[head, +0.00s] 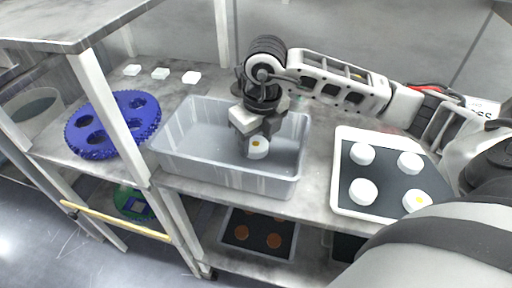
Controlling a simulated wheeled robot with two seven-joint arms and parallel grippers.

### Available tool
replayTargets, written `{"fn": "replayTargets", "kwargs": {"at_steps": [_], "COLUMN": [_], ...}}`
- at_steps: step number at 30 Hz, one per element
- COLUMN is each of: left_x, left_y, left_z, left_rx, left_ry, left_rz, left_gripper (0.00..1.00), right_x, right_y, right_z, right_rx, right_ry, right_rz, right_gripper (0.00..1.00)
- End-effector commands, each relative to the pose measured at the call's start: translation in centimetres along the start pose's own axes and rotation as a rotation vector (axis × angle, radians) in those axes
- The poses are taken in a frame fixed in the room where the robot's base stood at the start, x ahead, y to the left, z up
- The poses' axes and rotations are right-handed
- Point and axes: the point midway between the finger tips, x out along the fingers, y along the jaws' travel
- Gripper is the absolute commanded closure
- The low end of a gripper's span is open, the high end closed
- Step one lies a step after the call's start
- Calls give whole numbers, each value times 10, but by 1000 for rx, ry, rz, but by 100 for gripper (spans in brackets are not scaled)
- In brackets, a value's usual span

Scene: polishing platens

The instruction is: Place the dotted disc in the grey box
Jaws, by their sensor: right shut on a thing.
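The grey box (222,182) is an open plastic tub on the metal shelf, in the middle of the head view. My right gripper (256,139) points down over the box's inside. My left gripper is not in view.
To the right, a white-rimmed tray (345,203) with a dark mat holds several white discs, one with a yellow mark. A blue wheel with holes (118,107) stands at left behind a shelf post (112,115). Small pale blocks (160,73) lie at the back left.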

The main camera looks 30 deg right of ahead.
Motion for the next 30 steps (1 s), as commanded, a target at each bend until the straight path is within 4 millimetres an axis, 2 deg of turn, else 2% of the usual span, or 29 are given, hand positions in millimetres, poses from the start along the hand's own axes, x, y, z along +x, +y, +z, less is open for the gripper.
{"fn": "replayTargets", "kwargs": {"at_steps": [4, 10, 23, 24, 25, 30], "left_x": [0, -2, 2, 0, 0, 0], "left_y": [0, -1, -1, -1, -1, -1], "left_z": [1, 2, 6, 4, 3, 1], "left_rx": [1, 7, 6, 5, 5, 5], "left_ry": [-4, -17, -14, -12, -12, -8], "left_rz": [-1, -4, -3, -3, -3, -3], "left_gripper": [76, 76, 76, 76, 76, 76], "right_x": [13, 38, 47, 45, 45, 45], "right_y": [-6, -6, -6, -6, -6, -6], "right_z": [5, 2, 1, 1, 1, 1], "right_rx": [2, 0, -1, -1, -1, -1], "right_ry": [2, 1, -1, 0, 0, 0], "right_rz": [-1, 0, 0, 0, 0, 0], "right_gripper": [75, 75, 75, 39, 31, 28]}}
